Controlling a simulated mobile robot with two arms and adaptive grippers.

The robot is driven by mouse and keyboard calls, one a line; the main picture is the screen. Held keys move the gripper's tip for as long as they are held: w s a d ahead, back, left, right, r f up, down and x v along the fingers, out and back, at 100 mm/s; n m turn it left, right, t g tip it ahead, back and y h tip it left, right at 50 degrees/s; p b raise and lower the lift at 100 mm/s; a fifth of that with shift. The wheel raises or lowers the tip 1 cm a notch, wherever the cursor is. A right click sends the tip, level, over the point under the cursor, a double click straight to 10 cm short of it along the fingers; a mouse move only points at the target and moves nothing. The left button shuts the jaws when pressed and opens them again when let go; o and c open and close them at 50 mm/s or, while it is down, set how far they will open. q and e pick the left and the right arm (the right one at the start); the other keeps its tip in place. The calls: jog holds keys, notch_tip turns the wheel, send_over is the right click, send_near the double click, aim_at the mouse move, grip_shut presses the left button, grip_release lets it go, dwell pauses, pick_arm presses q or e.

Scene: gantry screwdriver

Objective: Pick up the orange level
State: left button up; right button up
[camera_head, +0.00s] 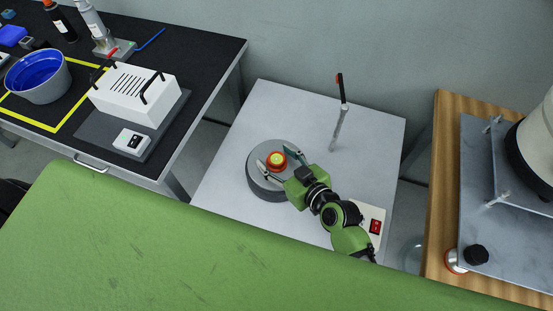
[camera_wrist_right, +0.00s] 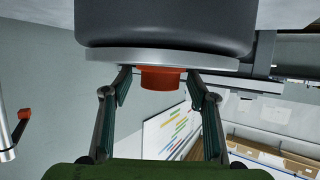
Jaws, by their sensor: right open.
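The orange level (camera_head: 276,159) is a small round orange piece with a yellow-green centre, on top of the round grey disc (camera_head: 265,187). My right gripper (camera_head: 278,162) is open, with one finger on each side of the level. The level also shows in the right wrist view (camera_wrist_right: 161,79), against the disc (camera_wrist_right: 165,28) and between the two spread fingertips. Gaps show between it and the fingers there, so I do not see it gripped. My left gripper is not in view.
The disc stands on a pale grey table (camera_head: 230,135). A thin upright post (camera_head: 338,122) stands behind, and a switch box with a red switch (camera_head: 375,227) is at front right. A black bench (camera_head: 205,65) with several tools is on the left, a wooden bench (camera_head: 439,165) on the right.

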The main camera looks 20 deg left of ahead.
aim_at(277, 161)
jog(key=c, duration=1.3)
jog(key=shift+s+f, duration=0.1)
jog(key=shift+d, duration=0.1)
jog(key=shift+r, duration=0.4)
jog(key=r, duration=0.3)
jog(key=shift+s+p, duration=0.2)
jog(key=shift+p, duration=0.15)
jog(key=s+d+r+p, duration=0.1)
jog(key=s+d+r, duration=0.2)
jog(key=s+r, duration=0.6)
jog(key=s, duration=0.4)
jog(key=shift+d+r, duration=0.2)
jog(key=shift+d, duration=0.2)
